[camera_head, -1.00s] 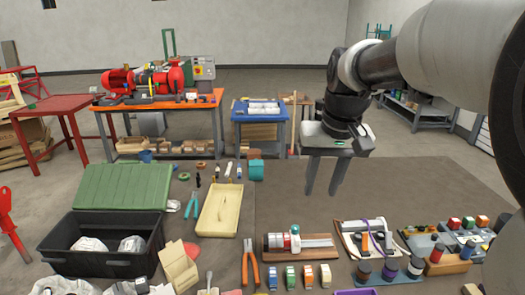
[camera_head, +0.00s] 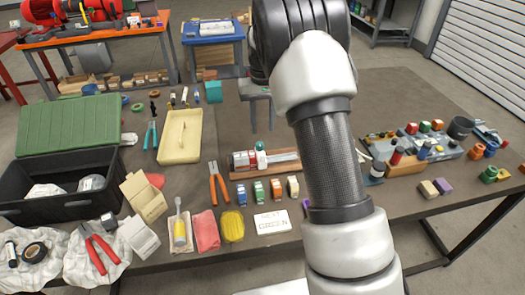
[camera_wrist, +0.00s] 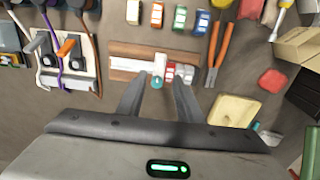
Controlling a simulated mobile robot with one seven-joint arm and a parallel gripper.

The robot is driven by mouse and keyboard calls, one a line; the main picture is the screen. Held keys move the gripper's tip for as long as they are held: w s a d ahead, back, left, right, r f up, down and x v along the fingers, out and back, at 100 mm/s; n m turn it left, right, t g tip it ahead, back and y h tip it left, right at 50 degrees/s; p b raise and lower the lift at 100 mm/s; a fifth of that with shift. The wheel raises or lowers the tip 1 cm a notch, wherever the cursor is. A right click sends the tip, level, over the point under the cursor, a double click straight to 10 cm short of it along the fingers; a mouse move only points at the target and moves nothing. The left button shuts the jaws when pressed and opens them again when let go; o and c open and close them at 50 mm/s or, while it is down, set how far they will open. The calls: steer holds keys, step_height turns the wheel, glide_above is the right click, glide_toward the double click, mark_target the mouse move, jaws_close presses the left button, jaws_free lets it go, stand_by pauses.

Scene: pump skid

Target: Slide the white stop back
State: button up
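A wooden board (camera_head: 240,174) on the bench carries a pale rail (camera_head: 284,158) and a red-and-white body (camera_head: 242,160). An upright white piece with a green-teal top (camera_head: 261,156), which looks like the white stop, stands where body and rail meet. In the wrist view the board (camera_wrist: 126,48) lies ahead of my gripper, with the teal top (camera_wrist: 157,82) between the fingertip lines. My gripper (camera_wrist: 158,82) is open and empty, its fingers spread. In the head view my gripper (camera_head: 262,122) hangs above and behind the board, apart from it.
Several small coloured blocks (camera_head: 276,189) and a written card (camera_head: 272,222) lie in front of the board. Orange-handled pliers (camera_head: 219,182) lie close on its left. A cable board with levers (camera_wrist: 62,60) stands near its other end. Bare bench lies behind it.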

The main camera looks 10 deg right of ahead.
mark_target(263, 154)
step_height(263, 154, down, 11)
steer(key=shift+f, duration=0.15)
jaws_close()
